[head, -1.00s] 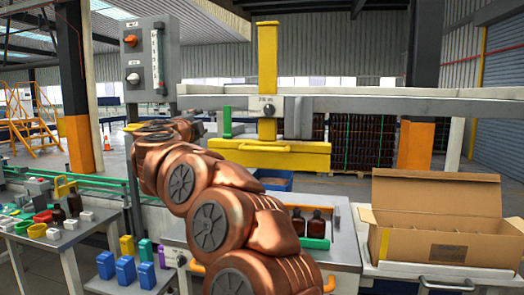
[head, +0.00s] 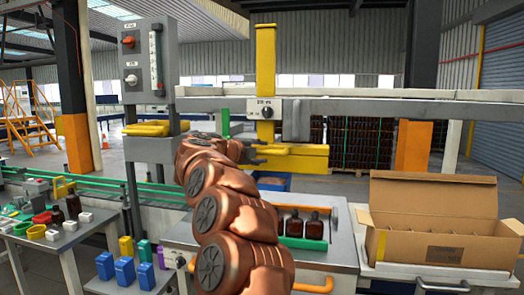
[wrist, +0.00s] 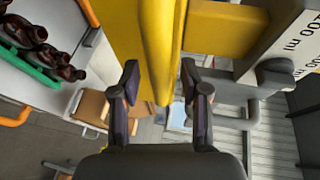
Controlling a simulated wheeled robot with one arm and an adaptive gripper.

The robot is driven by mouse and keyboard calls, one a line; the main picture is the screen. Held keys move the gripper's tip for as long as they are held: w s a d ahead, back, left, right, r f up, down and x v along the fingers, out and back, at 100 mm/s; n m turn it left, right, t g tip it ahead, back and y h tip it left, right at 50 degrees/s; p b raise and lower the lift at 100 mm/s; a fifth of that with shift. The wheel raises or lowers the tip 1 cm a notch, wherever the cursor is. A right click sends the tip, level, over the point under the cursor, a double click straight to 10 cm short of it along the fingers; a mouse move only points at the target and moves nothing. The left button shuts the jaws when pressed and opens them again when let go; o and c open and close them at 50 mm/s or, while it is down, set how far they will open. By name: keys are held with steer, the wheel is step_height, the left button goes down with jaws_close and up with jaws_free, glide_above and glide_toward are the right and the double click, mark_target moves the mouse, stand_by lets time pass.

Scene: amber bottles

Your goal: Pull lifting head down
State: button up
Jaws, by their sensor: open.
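The lifting head is a yellow upright post (head: 265,60) running through a grey rail, with a wide yellow crossbar (head: 312,162) at its lower end. My gripper (head: 284,150) is in front of the crossbar, just below the rail, and covers the crossbar's left part. In the wrist view my gripper (wrist: 160,82) is open, with its two dark fingers spread. A yellow part of the head (wrist: 150,45) lies ahead, between and beyond the fingertips. I cannot tell whether the fingers touch it. Nothing is held.
The grey rail (head: 390,106) spans above the gripper, with a knob plate (head: 264,110). A control box (head: 145,60) stands at left. Amber bottles (head: 314,226) stand below. An open carton (head: 435,225) is at right.

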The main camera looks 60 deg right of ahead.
steer(key=shift+d+f, duration=0.1)
steer(key=shift+d, duration=0.45)
jaws_close()
stand_by(0.4)
